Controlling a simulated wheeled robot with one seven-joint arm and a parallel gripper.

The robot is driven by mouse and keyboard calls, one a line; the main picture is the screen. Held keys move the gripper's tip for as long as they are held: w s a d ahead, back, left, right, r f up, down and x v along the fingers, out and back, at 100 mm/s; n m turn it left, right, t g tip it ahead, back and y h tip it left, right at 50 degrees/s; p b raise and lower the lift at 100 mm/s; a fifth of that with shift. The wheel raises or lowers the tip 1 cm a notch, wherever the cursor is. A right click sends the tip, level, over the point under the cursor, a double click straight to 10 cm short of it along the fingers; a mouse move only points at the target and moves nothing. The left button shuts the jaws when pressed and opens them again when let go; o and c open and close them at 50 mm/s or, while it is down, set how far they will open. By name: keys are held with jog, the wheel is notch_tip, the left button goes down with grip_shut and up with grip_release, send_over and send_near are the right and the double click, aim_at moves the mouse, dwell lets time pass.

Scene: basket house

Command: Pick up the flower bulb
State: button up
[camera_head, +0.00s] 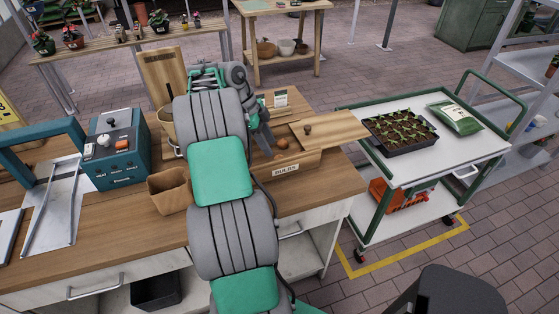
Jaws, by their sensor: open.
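A wooden box labelled "BULBS" (287,170) stands on the workbench, partly hidden by my arm. A small round brown flower bulb (282,143) shows inside it, with more brown shapes just below. The box's flat wooden lid (338,129), with a dark knob, is slid to the right and leaves part of the box open. My gripper (266,145) is open and points down at the box's left part, just left of the bulb. Its fingertips are small and partly hidden, so I cannot tell whether they touch anything.
A terracotta-coloured square pot (169,190) stands left of my arm. A teal device (122,148) is further left. A tall wooden board (163,77) rises behind. A white trolley (425,171) with a seedling tray (399,133) stands to the right.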

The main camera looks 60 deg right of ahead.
aim_at(278, 157)
jog(key=x, duration=0.3)
jog(key=p+x, duration=0.1)
jog(key=x, duration=0.2)
jog(key=shift+s+d+f, duration=0.15)
jog(key=shift+s+d, duration=0.1)
jog(key=shift+s, duration=0.05)
jog(key=shift+f, duration=0.4)
jog(key=shift+c, duration=0.5)
grip_shut()
